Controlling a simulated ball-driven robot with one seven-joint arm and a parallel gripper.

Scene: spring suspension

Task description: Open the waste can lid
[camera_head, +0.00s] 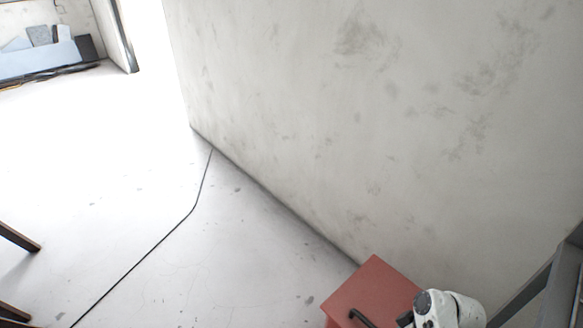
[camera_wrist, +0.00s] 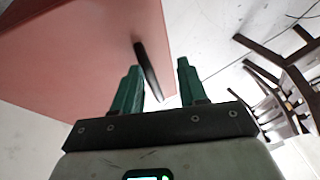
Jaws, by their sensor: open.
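The waste can is a red box (camera_head: 372,288) at the bottom right of the head view, close to the wall. Its flat red lid (camera_wrist: 75,38) fills the upper left of the wrist view and looks shut. A dark bar handle (camera_head: 362,319) stands at its near edge; the handle also shows in the wrist view (camera_wrist: 147,68). My gripper (camera_wrist: 159,66) is open, with two green fingers. The handle appears between the fingers in the wrist view, nearer the left one; I cannot tell whether it touches. The can's lower part is hidden.
A pale stained wall (camera_head: 380,120) runs behind the can. Dark-framed furniture (camera_wrist: 275,85) stands at the right of the wrist view. A dark metal frame (camera_head: 540,290) is at the head view's right edge. A thin black line (camera_head: 150,250) crosses the open floor.

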